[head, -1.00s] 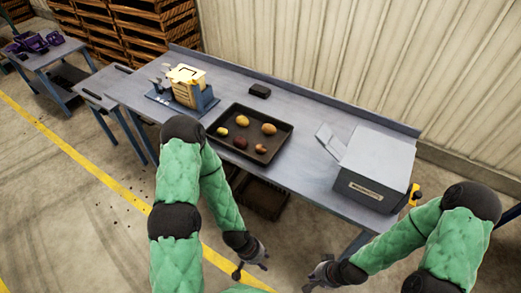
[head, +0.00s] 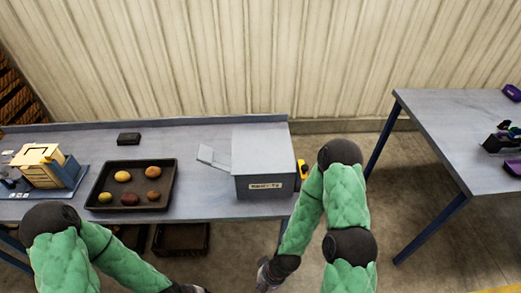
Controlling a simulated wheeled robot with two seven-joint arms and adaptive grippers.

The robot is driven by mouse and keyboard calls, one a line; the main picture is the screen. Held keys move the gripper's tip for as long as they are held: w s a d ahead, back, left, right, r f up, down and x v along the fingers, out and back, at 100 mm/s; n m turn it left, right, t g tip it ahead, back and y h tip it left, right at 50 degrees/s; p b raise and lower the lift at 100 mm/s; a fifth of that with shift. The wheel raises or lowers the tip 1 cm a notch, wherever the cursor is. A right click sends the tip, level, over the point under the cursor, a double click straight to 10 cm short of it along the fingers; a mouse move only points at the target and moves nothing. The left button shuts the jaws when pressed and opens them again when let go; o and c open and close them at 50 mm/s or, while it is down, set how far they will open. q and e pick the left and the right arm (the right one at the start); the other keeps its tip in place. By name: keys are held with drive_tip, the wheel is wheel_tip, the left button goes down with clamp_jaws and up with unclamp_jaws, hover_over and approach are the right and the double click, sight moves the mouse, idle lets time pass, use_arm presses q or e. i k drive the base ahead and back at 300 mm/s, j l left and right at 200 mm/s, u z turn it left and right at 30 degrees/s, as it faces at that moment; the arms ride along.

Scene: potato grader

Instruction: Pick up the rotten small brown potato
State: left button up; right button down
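A dark tray (head: 139,184) on the grey-blue bench holds several potatoes. A small brown potato (head: 154,196) lies at its front right; I cannot make out rot at this size. A reddish potato (head: 129,198) lies to its left, a yellow one (head: 105,197) at the front left, and two larger tan and orange-brown ones (head: 123,176) (head: 153,172) behind. My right gripper (head: 264,279) hangs low in front of the bench, right of the tray and apart from it; its fingers are too unclear to judge. My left gripper (head: 194,289) is mostly cut off by the bottom edge.
A grey box with a label and an open side chute (head: 262,165) stands right of the tray. A yellow-and-blue device (head: 45,165) stands left of it. A small black block (head: 129,139) lies behind. Another table (head: 440,130) is at right, with open floor between.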

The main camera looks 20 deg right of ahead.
sight(152, 195)
drive_tip(key=k+j+z, duration=0.1)
drive_tip(key=z, duration=0.35)
drive_tip(key=j+u, duration=0.1)
drive_tip(key=j, duration=0.45)
drive_tip(key=i+j+u, duration=0.1)
drive_tip(key=j, duration=0.45)
drive_tip(key=i+j+u, duration=0.1)
drive_tip(key=j, duration=0.45)
